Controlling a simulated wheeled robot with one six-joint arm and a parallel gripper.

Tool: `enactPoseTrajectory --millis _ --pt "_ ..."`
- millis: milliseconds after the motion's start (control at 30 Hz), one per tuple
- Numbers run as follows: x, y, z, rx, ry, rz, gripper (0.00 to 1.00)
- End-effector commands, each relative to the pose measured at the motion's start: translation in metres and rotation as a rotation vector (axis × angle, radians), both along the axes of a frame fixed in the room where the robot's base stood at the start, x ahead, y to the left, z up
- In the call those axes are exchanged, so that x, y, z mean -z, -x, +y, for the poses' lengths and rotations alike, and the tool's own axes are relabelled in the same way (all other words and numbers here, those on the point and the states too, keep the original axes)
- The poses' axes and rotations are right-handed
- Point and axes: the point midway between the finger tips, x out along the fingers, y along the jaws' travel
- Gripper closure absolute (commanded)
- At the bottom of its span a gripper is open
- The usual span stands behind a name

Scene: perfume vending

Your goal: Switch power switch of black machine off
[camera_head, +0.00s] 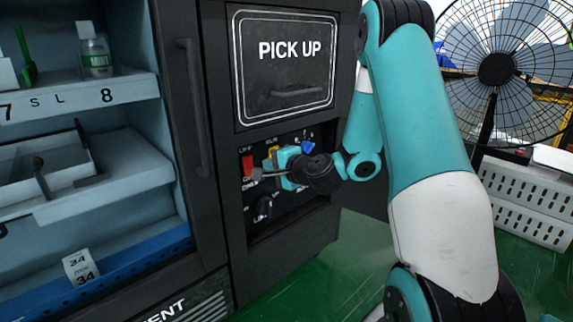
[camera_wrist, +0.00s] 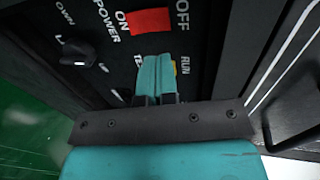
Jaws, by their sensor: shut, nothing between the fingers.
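The black machine's control panel (camera_head: 258,205) sits low on its front, below the PICK UP door. The red power switch (camera_head: 248,165) is at the panel's upper left; in the wrist view the red switch (camera_wrist: 148,21) lies between the ON and OFF labels. I cannot tell which way it is set. My gripper (camera_head: 262,174) is at the panel close to the red switch. In the wrist view its teal fingers (camera_wrist: 157,60) are together and empty, pointing toward the red switch with a small apparent gap. Whether they touch the panel is unclear.
A yellow switch (camera_head: 272,151), partly hidden by my gripper, and a blue knob (camera_head: 308,146) are beside the red switch. A black knob (camera_head: 265,207) is below. A fan (camera_head: 495,70) and white crates (camera_head: 525,195) stand at right.

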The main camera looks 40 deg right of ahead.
Motion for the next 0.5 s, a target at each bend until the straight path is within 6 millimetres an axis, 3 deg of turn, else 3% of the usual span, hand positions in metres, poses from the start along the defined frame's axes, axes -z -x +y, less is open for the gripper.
enactPoseTrajectory --millis 200,500 --pt "-0.019 0.037 0.002 -0.002 -0.001 0.0 1.0" --pt "-0.027 0.053 0.002 -0.004 0.0 -0.001 1.0"
